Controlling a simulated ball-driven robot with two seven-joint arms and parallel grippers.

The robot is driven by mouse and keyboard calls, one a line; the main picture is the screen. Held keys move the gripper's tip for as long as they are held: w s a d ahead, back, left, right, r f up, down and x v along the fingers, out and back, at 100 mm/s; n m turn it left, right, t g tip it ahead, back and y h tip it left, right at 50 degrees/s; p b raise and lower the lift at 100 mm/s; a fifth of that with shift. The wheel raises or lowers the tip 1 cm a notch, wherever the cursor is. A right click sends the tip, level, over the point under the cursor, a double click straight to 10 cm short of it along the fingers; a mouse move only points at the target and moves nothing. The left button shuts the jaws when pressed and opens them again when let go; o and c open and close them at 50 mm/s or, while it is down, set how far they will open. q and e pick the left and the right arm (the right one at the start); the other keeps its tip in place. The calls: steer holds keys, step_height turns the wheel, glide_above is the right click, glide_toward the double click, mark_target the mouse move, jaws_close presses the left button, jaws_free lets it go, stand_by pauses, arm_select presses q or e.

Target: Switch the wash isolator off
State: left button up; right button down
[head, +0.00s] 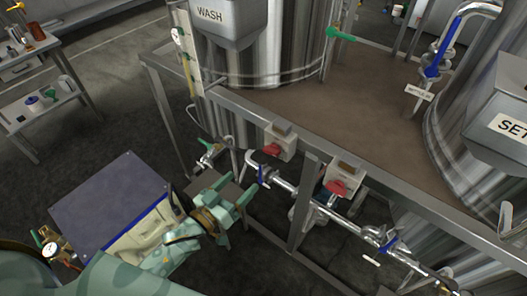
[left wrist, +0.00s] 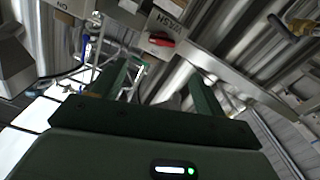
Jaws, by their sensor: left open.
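In the head view, two grey isolator boxes with red handles hang on the platform's front rail. The left box (head: 282,137), below the WASH tank, seems to be the wash isolator; its red handle (head: 270,150) faces me. In the left wrist view a box lettered WASH (left wrist: 165,21), its writing upside down, shows with its red handle (left wrist: 161,42) beyond my fingertips. My left gripper (head: 236,188) is open and empty, below and left of the left box, apart from it. It also shows in the left wrist view (left wrist: 158,78). My right gripper is out of view.
The second isolator (head: 347,172) is to the right along the rail (head: 235,107). Pipes with blue-handled valves (head: 262,172) run below. A dark-topped cart (head: 110,200) stands left, and a settling tank box (head: 505,120) at right. Floor is open at upper left.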

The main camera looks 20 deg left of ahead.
mark_target(269, 154)
arm_select(q)
steer(key=x, duration=0.6)
steer(key=b+x, duration=0.1)
steer(key=x, duration=0.6)
steer(key=shift+w+f, duration=0.2)
steer(key=shift+w, duration=0.1)
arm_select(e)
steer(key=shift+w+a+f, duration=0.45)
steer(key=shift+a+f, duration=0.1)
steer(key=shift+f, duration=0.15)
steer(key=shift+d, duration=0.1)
